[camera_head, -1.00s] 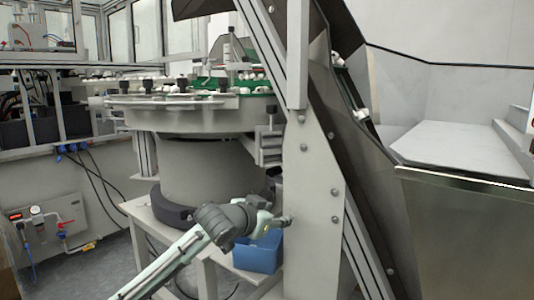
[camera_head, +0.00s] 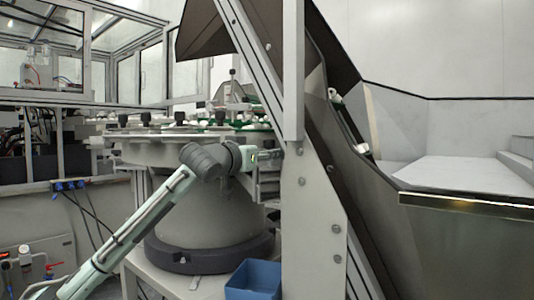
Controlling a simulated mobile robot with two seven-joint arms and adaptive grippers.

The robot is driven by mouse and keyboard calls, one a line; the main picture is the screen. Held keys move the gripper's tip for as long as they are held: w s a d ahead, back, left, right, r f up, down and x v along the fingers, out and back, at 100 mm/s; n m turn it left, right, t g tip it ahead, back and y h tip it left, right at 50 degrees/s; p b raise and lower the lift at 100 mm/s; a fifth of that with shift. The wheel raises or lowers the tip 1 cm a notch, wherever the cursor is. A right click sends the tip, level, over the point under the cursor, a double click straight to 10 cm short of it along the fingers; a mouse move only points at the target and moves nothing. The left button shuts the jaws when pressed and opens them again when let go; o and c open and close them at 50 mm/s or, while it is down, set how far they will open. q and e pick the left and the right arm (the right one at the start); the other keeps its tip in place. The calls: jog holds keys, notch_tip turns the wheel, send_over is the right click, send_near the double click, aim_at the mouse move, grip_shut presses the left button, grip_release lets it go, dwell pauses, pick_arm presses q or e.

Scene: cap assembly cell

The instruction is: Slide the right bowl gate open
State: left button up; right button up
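The feeder bowl (camera_head: 150,152) is a grey round drum with a wide rim, black knobs and green inner parts holding small white pieces. I cannot clearly make out its gate. Metal brackets (camera_head: 268,187) stick out at the bowl's right side, partly covered by my arm and the sloped frame. My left arm comes in from the lower left. Its gripper (camera_head: 268,156) is at rim height by the bowl's right side, in front of the brackets, its tip close to the grey post. Its fingers are too small and hidden to read. My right gripper is out of view.
A grey upright plate with a sloped frame (camera_head: 312,215) stands close to the right of my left gripper. A blue bin (camera_head: 253,281) sits below it. A metal hopper (camera_head: 460,235) fills the right side. Glazed machine enclosures stand behind at left.

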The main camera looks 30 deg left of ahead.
pick_arm(q)
jog(key=shift+w, duration=0.85)
grip_shut()
